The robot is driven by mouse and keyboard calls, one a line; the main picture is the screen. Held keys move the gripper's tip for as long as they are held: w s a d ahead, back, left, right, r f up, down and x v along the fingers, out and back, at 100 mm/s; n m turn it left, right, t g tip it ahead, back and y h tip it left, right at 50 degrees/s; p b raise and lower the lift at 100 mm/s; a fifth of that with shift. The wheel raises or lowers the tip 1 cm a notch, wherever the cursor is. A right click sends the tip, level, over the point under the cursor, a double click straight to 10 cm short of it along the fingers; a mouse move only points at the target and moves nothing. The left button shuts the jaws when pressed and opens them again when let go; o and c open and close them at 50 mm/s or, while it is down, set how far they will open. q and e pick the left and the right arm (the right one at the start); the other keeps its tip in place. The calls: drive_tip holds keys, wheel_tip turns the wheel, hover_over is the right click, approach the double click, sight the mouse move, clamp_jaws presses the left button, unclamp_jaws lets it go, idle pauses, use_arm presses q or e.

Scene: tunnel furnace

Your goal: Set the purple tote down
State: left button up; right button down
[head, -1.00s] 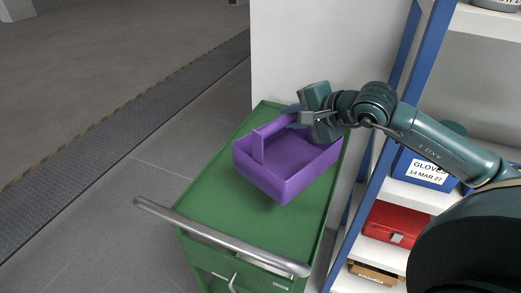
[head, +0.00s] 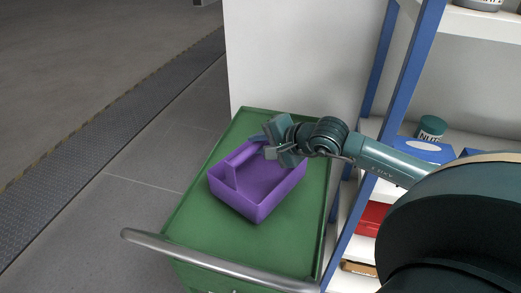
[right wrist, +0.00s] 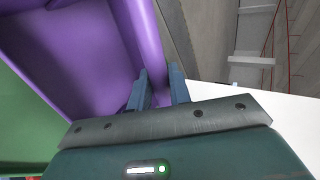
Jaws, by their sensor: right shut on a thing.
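The purple tote (head: 237,202) is an open box with a bar handle across its top. It is upright at the green top of the cart (head: 290,237), and I cannot tell whether its base touches or hovers just above. My right gripper (head: 267,146) is shut on the tote's handle at its far end. In the right wrist view the two fingers (right wrist: 159,88) close on the end of the purple handle, with the tote's inside (right wrist: 75,55) to the left. My left gripper is not in view.
The cart's metal push bar (head: 200,261) runs along its near edge. A white wall panel (head: 295,60) stands behind the cart. A blue-framed shelf (head: 405,90) with a jar (head: 431,128) and boxes is close on the right. The cart top is clear around the tote.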

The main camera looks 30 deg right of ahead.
wheel_tip(320, 180, down, 2)
drive_tip(key=shift+f, duration=0.1)
drive_tip(key=shift+f+b, duration=0.25)
drive_tip(key=shift+b, duration=0.05)
drive_tip(key=c, duration=1.3)
unclamp_jaws()
drive_tip(key=shift+r, duration=0.1)
